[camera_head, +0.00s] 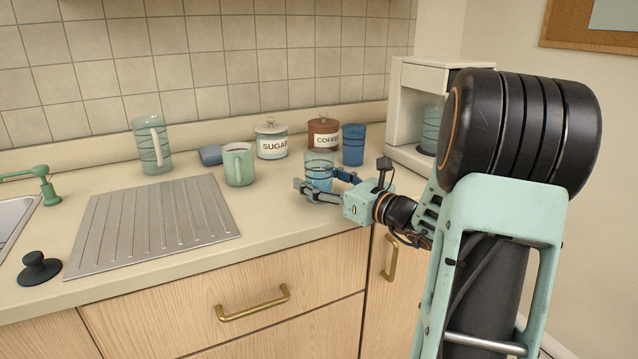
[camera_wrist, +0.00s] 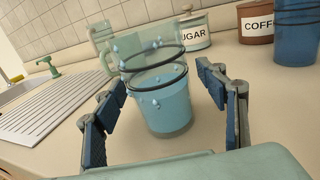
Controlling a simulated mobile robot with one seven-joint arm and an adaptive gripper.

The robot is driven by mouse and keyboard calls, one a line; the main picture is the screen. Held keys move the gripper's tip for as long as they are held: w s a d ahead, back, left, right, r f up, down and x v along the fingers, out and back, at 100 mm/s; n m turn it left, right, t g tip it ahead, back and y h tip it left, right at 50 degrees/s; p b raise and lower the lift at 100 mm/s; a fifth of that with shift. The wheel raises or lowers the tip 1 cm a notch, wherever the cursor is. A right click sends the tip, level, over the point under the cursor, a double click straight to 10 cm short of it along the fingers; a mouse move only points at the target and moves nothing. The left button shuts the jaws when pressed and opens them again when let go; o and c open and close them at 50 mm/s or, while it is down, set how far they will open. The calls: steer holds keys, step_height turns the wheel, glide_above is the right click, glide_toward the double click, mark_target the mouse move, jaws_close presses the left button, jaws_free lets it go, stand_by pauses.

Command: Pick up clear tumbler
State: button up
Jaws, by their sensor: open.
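The clear tumbler (camera_head: 319,170) stands upright on the counter, with a bluish tint and dark rings around it. In the wrist view the tumbler (camera_wrist: 160,95) is in the middle, its lower part light blue. My gripper (camera_head: 325,190) is open at counter height, with one finger on each side of the tumbler. In the wrist view my gripper (camera_wrist: 165,105) shows its left finger apart from the tumbler and its right finger also apart, with the glass between and just beyond them. The tumbler's base is partly hidden by a finger in the head view.
A blue cup (camera_head: 353,145), a coffee jar (camera_head: 323,133), a sugar jar (camera_head: 271,140) and a green mug (camera_head: 238,164) stand close behind. A clear pitcher (camera_head: 151,148) is farther left. A coffee machine (camera_head: 405,105) stands right. The metal drainboard (camera_head: 150,228) lies left.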

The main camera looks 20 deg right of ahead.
steer(key=shift+c, duration=0.4)
steer(key=c, duration=1.3)
steer(key=shift+c, duration=0.8)
steer(key=shift+r, duration=0.15)
